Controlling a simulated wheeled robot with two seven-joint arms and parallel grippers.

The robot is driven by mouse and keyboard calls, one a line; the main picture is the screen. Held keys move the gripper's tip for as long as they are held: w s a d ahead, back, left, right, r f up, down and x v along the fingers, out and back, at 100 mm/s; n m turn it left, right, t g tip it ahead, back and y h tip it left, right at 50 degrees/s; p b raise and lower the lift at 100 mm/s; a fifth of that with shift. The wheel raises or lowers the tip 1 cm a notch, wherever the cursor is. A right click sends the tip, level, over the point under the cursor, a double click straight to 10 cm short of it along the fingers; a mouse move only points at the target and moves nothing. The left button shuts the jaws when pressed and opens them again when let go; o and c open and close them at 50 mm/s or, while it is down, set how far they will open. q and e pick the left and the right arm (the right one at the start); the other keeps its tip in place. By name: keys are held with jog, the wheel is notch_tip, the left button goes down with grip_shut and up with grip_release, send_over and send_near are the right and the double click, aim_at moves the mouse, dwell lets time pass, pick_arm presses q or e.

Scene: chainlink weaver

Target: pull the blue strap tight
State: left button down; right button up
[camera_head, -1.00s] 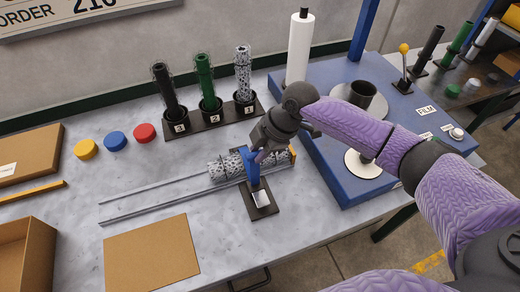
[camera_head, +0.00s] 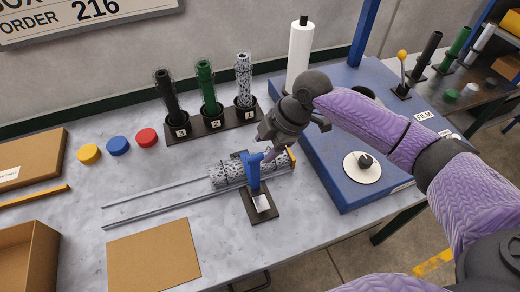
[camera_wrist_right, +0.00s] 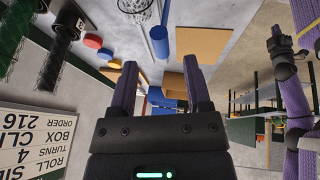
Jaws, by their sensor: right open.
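The blue strap (camera_head: 253,172) stands upright at the front of a speckled mesh roll (camera_head: 218,175), over a dark base plate (camera_head: 270,213) with a pale label. Its upper end bends toward the right. My right gripper (camera_head: 268,148) is just above and behind the strap's top. Its open fingers (camera_wrist_right: 191,82) show in the right wrist view with nothing between them. A blue cylinder-like piece (camera_wrist_right: 159,42), probably the strap's end, lies beyond the fingertips. A purple arm with a dark end, likely my left (camera_wrist_right: 280,48), shows at the right there; its jaws are unclear.
Two metal rails (camera_head: 150,209) run left from the roll. A labelled rack (camera_head: 212,128) holds black, green and speckled rolls behind. Yellow, blue and red caps (camera_head: 146,137) lie left of it. A blue film station (camera_head: 340,190) stands right. A brown sheet (camera_head: 153,258) lies in front.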

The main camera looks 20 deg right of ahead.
pick_arm(q)
jog(key=shift+d+r, duration=0.35)
jog(key=shift+d, duration=0.15)
pick_arm(e)
jog(key=v, duration=0.6)
jog(key=shift+r, duration=0.2)
jog(key=shift+d, duration=0.1)
